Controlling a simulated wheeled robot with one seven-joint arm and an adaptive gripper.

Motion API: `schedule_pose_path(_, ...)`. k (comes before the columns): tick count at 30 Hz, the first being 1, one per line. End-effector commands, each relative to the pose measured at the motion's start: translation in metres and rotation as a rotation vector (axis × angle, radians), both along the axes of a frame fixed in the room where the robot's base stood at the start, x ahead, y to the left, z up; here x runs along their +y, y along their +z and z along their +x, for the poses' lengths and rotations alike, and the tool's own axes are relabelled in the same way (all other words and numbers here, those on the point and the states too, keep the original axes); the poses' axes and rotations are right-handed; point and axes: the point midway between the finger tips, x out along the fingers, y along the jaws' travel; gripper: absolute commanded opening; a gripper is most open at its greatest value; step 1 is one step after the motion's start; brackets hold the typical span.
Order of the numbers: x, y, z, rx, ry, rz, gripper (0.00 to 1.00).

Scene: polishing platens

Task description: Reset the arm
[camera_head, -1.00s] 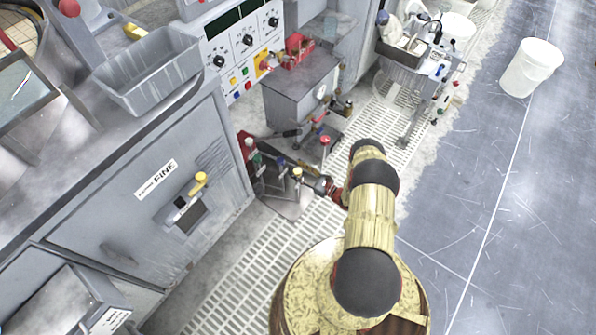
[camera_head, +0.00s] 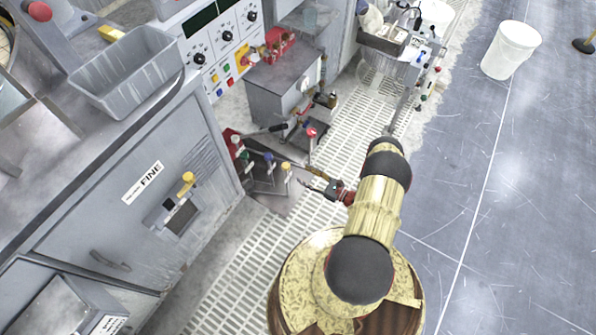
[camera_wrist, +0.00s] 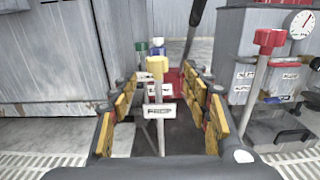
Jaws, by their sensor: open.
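My gripper (camera_head: 314,187) is open and empty, low over the floor grating, a little right of a stand of coloured-knob levers. In the wrist view my gripper's yellow-padded fingers (camera_wrist: 165,84) spread apart on both sides. A yellow-knobbed lever (camera_wrist: 157,70) with a "FEED" label shows in the gap between them, beyond the fingers. The yellow knob (camera_head: 286,167) also shows in the head view, apart from the gripper. Green (camera_wrist: 142,48) and blue-and-white knobs stand behind it. My arm bends down in front, hiding some floor.
A grey cabinet marked "FINE" (camera_head: 130,215) stands left, with a grey bin (camera_head: 125,85) on top. A grey box-shaped unit (camera_head: 280,95) is behind the levers. A red-knobbed valve (camera_wrist: 268,45) stands right in the wrist view. A white bucket (camera_head: 511,50) stands on the mostly clear right floor.

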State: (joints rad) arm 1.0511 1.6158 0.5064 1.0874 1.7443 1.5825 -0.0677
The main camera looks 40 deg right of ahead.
Motion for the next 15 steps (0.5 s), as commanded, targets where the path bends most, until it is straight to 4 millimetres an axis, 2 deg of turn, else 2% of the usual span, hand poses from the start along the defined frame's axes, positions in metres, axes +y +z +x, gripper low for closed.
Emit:
schedule_pose_path(4,-0.0037,0.0001,-0.0092,0.0,0.0,-0.001,0.48)
schedule_pose_path(15,-0.0037,-0.0001,-0.0105,0.0,0.001,0.0,0.48)
